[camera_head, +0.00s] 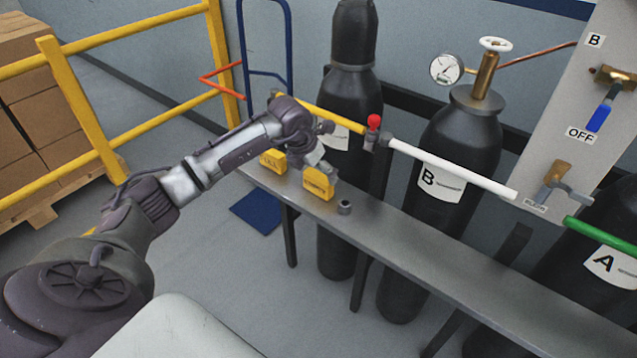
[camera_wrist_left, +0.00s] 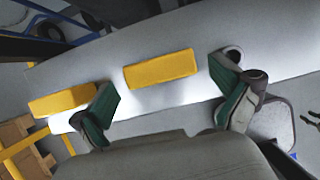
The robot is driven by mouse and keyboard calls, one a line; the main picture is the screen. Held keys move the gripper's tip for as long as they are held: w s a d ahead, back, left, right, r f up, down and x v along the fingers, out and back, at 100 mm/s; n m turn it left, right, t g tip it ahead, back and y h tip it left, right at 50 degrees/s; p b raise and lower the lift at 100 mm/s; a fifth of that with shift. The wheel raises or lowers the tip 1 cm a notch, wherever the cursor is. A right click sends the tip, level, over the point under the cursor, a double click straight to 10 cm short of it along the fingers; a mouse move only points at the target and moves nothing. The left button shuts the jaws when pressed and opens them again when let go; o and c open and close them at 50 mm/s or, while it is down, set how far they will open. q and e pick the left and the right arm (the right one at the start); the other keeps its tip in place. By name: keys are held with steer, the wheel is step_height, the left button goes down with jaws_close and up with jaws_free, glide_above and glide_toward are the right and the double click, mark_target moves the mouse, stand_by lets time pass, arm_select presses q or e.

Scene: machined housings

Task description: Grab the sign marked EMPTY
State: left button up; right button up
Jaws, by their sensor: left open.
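Two small yellow signs stand on the grey bench (camera_head: 405,250). The right-hand sign (camera_head: 319,184) has a longer dark word, which looks like EMPTY but is small. The left-hand sign (camera_head: 268,160) has a shorter word that I cannot read surely. My left gripper (camera_head: 318,158) is open and empty, just above and behind the right-hand sign. In the left wrist view, this sign (camera_wrist_left: 161,69) lies ahead of the gap between the green-padded fingers (camera_wrist_left: 165,100), apart from both. The other sign (camera_wrist_left: 62,101) is just outside the left finger.
A yellow railing (camera_head: 80,110) is at left. The bench's right part is clear.

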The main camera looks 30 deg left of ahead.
mark_target(318, 176)
arm_select(q)
steer(key=p+x, duration=0.1)
steer(key=x, duration=0.4)
steer(key=shift+w+f, duration=0.15)
steer(key=shift+f, duration=0.25)
steer(key=shift+a, duration=0.1)
steer(key=shift+r, duration=0.1)
steer(key=c, duration=0.9)
